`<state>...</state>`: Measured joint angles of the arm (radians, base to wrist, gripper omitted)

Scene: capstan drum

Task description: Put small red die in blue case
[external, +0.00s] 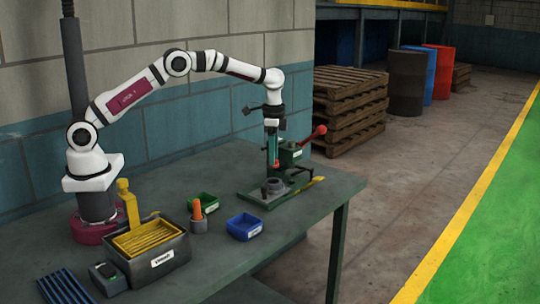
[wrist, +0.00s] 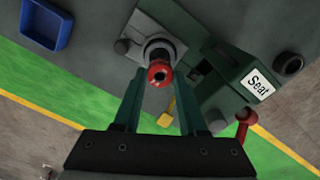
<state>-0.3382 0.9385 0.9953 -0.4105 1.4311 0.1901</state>
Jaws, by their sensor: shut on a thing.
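The small red die (external: 276,165) is round, with a dark hole in its middle in the wrist view (wrist: 159,74). My gripper (external: 273,162) points down and is shut on the die, which sits between its green fingertips in the wrist view (wrist: 158,76). They are above the base of a green press, over a grey round seat (wrist: 160,51). Whether the die touches the seat is hard to tell. The blue case (external: 244,226) is an open tray on the table, left of and nearer than the press; it shows at top left in the wrist view (wrist: 46,25).
The green press (wrist: 225,68) has a red-knobbed lever (external: 314,134) close to the right of my gripper. A green tray (external: 203,205), an orange-handled tool (external: 197,212) and a grey box with yellow slats (external: 163,268) stand left of the blue case. Bare table lies around it.

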